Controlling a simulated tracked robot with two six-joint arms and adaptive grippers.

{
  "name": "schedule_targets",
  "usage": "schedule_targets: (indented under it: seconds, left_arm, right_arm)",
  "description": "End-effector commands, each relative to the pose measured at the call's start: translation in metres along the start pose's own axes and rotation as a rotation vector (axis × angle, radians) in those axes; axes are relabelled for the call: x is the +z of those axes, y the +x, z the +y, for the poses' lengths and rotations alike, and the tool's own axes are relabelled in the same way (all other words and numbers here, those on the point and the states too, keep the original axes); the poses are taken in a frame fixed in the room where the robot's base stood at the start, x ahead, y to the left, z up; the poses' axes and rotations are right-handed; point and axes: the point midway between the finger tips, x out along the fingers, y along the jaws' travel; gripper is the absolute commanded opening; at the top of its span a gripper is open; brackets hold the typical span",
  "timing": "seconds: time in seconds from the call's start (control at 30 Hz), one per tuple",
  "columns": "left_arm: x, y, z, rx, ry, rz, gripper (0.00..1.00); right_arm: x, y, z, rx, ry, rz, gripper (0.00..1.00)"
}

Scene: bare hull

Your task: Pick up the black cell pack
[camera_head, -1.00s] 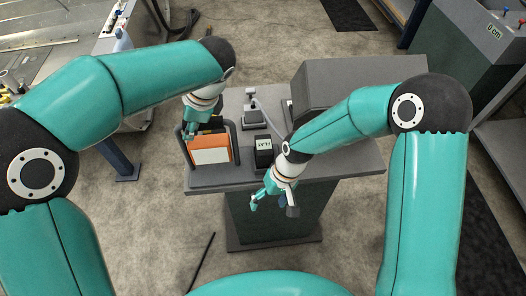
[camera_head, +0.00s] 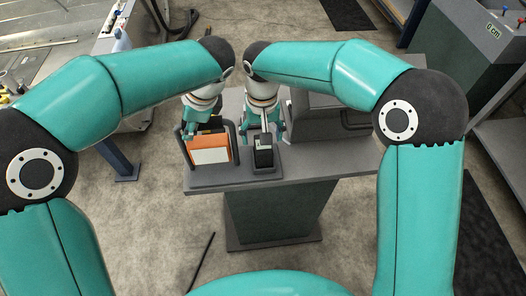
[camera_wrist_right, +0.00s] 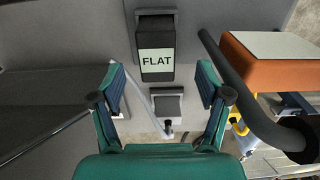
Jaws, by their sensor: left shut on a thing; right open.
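The black cell pack (camera_head: 264,157) stands in a grey holder on the grey bench. In the right wrist view its pale label reads FLAT (camera_wrist_right: 156,62). My right gripper (camera_head: 262,131) is open and empty, just behind and above the pack. In the right wrist view its fingers (camera_wrist_right: 161,84) are spread, with the pack beyond them and towards the top; no contact shows. My left gripper (camera_head: 191,125) is shut on the orange pack (camera_head: 210,149), which has a white face and sits between dark upright rails. The exact grip is partly hidden.
The bench top (camera_head: 330,164) is bare at the front right. A large grey housing (camera_head: 325,110) stands right of my right gripper. A small device with a dark plate (camera_wrist_right: 167,105) lies near the pack. A dark curved rail (camera_wrist_right: 240,90) is close to my right gripper's finger.

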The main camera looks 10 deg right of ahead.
Motion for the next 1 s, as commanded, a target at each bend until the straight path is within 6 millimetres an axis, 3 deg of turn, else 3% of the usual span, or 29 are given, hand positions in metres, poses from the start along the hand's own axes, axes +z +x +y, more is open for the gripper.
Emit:
schedule_targets:
  seconds: [0.1,0.37,0.63,0.93,1.0]
  left_arm:
    - [0.001,-0.002,-0.001,-0.004,-0.001,0.001,0.00]
    - [0.001,-0.002,-0.001,-0.004,-0.002,0.000,0.00]
    - [0.001,-0.002,-0.001,-0.004,-0.002,0.001,0.00]
    - [0.001,-0.002,-0.001,-0.004,-0.002,0.001,0.00]
    - [0.001,-0.002,-0.001,-0.004,-0.002,0.001,0.00]
  right_arm:
    - [0.000,0.017,0.001,0.001,0.000,-0.002,0.76]
    - [-0.001,0.034,0.002,0.000,0.000,-0.002,0.76]
    - [-0.004,0.070,0.004,-0.001,0.001,-0.002,0.76]
    - [-0.004,0.075,0.003,-0.002,0.000,0.000,0.76]
    - [-0.004,0.075,0.003,-0.002,0.000,0.000,0.66]
